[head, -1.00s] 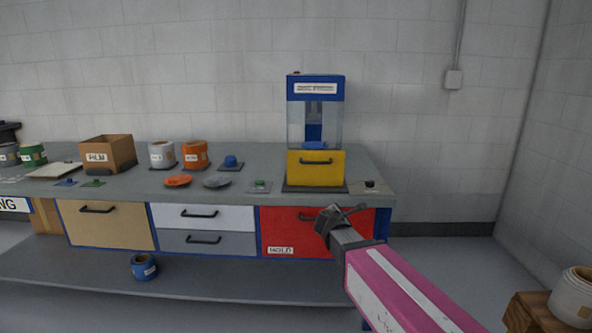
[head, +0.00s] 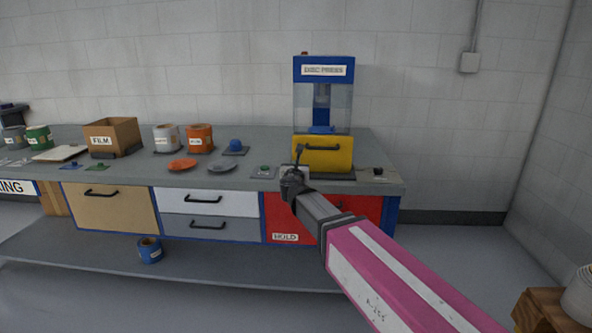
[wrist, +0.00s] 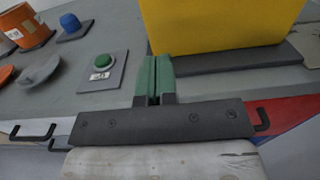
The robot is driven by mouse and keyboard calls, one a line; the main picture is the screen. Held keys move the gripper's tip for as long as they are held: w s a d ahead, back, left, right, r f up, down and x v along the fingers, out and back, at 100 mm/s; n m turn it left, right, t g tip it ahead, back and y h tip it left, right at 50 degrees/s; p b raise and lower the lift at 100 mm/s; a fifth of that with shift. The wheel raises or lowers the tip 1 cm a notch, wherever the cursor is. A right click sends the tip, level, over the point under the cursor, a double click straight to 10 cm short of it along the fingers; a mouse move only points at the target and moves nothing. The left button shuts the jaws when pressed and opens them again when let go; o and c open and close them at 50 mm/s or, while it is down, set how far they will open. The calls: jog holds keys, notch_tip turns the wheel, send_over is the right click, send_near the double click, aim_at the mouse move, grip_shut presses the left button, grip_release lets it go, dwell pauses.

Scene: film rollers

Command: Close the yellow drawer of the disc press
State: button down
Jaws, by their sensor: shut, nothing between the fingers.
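The disc press (head: 322,95) is a blue-framed machine with clear sides, standing at the back right of the bench. Its yellow drawer (head: 330,155) is at the bottom, with a dark handle on the front; I cannot tell from here how far it stands out. The drawer also fills the top of the wrist view (wrist: 215,22). My gripper (head: 297,160) is shut and empty, in front of the drawer's lower left corner. In the wrist view its green fingers (wrist: 154,78) are together, just in front of the yellow drawer, with no clear contact.
A green button (head: 264,170) on a grey plate sits left of my gripper. A black knob (head: 378,171) is to the right. Orange and grey discs, rolls and a FILM box (head: 111,135) stand farther left.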

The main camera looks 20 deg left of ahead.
jog(key=x, duration=0.9)
jog(key=shift+w, duration=0.45)
jog(key=x, duration=2.6)
jog(key=shift+d, duration=0.15)
jog(key=shift+w+r, duration=0.15)
jog(key=shift+w, duration=0.3)
